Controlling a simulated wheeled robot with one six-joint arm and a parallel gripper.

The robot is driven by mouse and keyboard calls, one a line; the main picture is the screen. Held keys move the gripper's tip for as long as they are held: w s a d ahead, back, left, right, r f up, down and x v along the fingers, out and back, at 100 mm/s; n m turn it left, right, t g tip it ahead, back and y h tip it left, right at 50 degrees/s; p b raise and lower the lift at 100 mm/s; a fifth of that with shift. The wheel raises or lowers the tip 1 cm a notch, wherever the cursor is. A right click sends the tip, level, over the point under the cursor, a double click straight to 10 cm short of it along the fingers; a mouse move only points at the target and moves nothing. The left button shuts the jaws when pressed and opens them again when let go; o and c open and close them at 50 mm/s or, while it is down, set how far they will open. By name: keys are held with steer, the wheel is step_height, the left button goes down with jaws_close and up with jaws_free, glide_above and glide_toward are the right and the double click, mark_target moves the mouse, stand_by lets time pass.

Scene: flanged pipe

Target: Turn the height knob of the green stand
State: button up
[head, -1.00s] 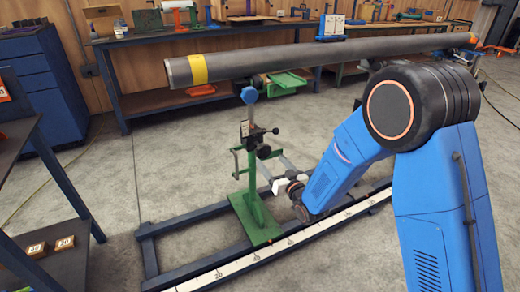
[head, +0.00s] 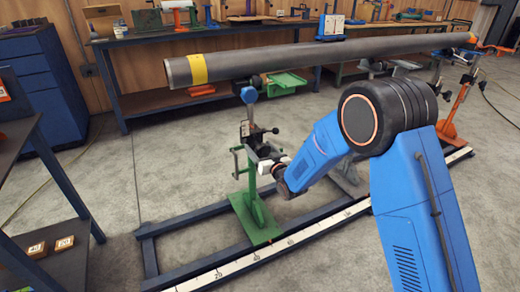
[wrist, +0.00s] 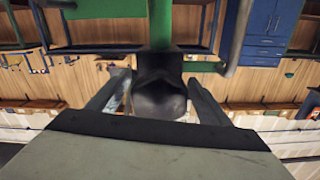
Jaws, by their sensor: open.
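The green stand (head: 256,212) stands upright on the dark floor rail, with a blue head (head: 249,95) just under the grey pipe (head: 300,59). A black knob (head: 264,151) sits on its upper post, and a small dark lever with a ball end is just above. My gripper (head: 266,165) is at the post, at knob height, coming from the right. In the wrist view, the black knob (wrist: 160,97) lies between the two spread fingers of my gripper (wrist: 157,88), with gaps showing at both sides. The green post (wrist: 161,25) rises behind it.
The pipe with its yellow band (head: 198,69) runs above my arm. An orange stand (head: 459,103) is at the right on the same rail (head: 160,283). A dark shelf unit (head: 70,262) is at the left; the floor between is clear.

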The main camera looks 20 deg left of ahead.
steer(key=c, duration=1)
steer(key=shift+c, duration=0.2)
steer(key=shift+m, duration=0.4)
steer(key=m, duration=0.3)
steer(key=shift+m, duration=0.3)
steer(key=m, duration=0.4)
steer(key=shift+r+m, duration=0.1)
steer(key=shift+m, duration=0.2)
steer(key=m, duration=0.4)
steer(key=shift+s, duration=0.1)
steer(key=shift+m, duration=1.8)
steer(key=shift+m, duration=0.3)
